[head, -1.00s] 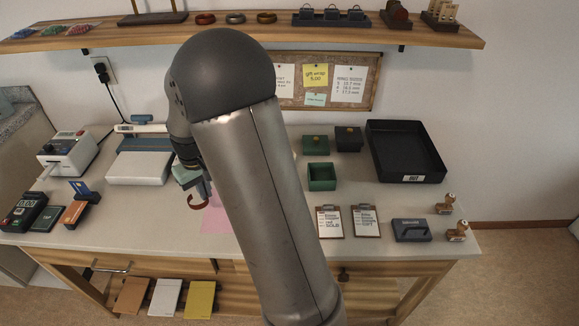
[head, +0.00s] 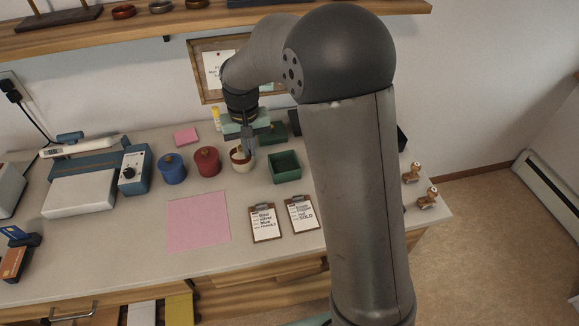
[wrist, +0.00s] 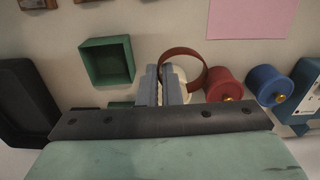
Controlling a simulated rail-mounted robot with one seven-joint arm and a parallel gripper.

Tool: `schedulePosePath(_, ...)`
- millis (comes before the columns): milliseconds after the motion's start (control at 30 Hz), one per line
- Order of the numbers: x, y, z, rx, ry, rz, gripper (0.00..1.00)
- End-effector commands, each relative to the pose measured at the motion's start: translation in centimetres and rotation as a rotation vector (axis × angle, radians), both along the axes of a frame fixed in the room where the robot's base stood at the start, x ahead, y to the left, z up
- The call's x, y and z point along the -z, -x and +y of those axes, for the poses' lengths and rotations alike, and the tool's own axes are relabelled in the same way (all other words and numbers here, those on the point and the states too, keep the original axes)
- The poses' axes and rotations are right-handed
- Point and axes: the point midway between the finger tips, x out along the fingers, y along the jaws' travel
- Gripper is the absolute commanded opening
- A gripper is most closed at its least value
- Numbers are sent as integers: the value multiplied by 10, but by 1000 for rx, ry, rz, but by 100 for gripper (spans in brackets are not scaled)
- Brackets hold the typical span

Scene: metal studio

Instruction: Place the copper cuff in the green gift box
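The copper cuff (wrist: 183,51) is a thin reddish-brown open ring. In the wrist view my gripper (wrist: 160,72) is shut on one side of it, and the ring extends to the right of the fingers. The open green gift box (wrist: 107,62) is empty and lies left of the fingers in that view. In the head view my gripper (head: 249,148) is over the cream pot, left of the green box (head: 285,168). The cuff is hard to make out there against the pot.
A cream pot (head: 240,159), a red pot (head: 207,162) and a blue pot (head: 172,169) stand left of the box. Clipboards (head: 265,222) lie in front of it. A dark green piece (head: 274,131) is behind it. My arm hides the table's right part.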

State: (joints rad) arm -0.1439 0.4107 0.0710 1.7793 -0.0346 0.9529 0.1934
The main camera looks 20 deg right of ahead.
Motion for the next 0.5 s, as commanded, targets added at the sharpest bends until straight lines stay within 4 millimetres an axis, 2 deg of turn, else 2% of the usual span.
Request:
schedulePosePath(300,32,-21,-76,7,0,4,0)
schedulePosePath(500,69,-30,-105,4,0,3,0)
